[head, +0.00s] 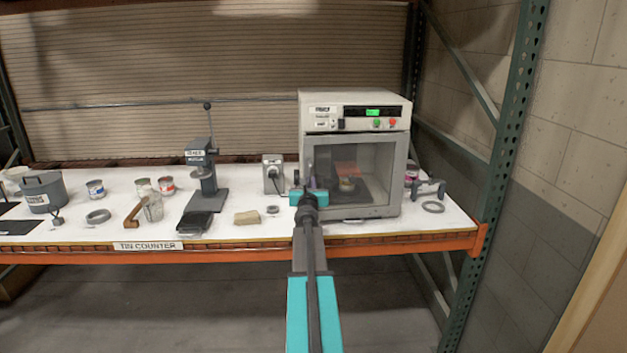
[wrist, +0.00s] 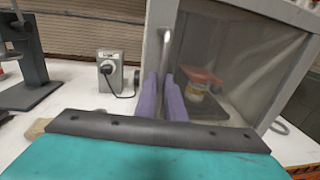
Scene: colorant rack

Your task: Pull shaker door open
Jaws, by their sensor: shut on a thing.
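The shaker (head: 350,103) is a pale box on the counter with a green display and buttons on its top panel. Its door (head: 380,160) is a grey frame with a clear window, and it looks closed. A can (wrist: 195,91) stands inside behind the window. The vertical bar handle (wrist: 166,52) is at the door's left side. My gripper (wrist: 164,97) has its two purple fingers around the lower part of the handle, shut on it. In the head view my gripper (head: 309,183) is at the door's left edge, and my wrist hides part of it.
A grey socket box (head: 272,172) stands just left of the shaker. A press (head: 203,170), a tan block (head: 247,217) and several cans sit further left on the white counter (head: 330,238). A ring (head: 433,207) lies to the right.

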